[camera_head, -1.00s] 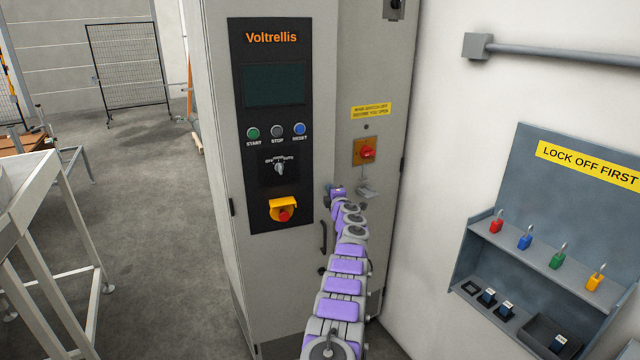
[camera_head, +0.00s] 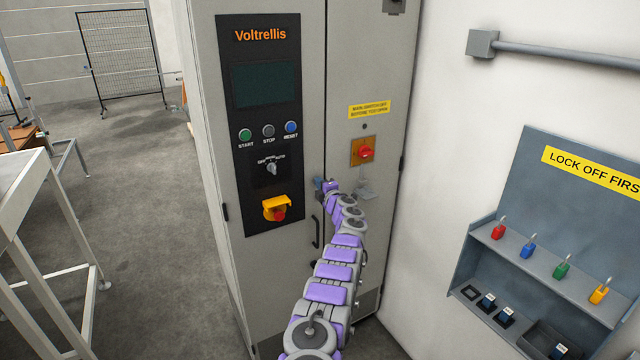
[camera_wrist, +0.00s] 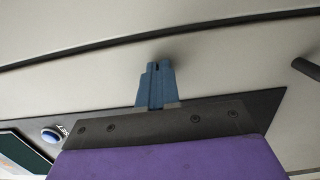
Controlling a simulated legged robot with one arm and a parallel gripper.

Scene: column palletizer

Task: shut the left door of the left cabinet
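The left door (camera_head: 238,262) of the grey cabinet carries the black Voltrellis control panel and a dark handle (camera_head: 317,231). It looks flush or nearly flush with the right door (camera_head: 352,70); a small gap cannot be ruled out. My gripper (camera_head: 320,182) is near the seam between the doors, above the handle. In the wrist view its blue fingers (camera_wrist: 158,68) are close together with only a thin slot and nothing held. They point at a pale door face, short of a dark seam (camera_wrist: 160,38). Contact cannot be told.
A red rotary switch (camera_head: 365,152) and a small latch-like fitting (camera_head: 365,190) are on the right door, close to my arm. A lock-off board (camera_head: 575,185) with several padlocks is on the right wall. A pale frame (camera_head: 45,230) stands left; grey floor between is clear.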

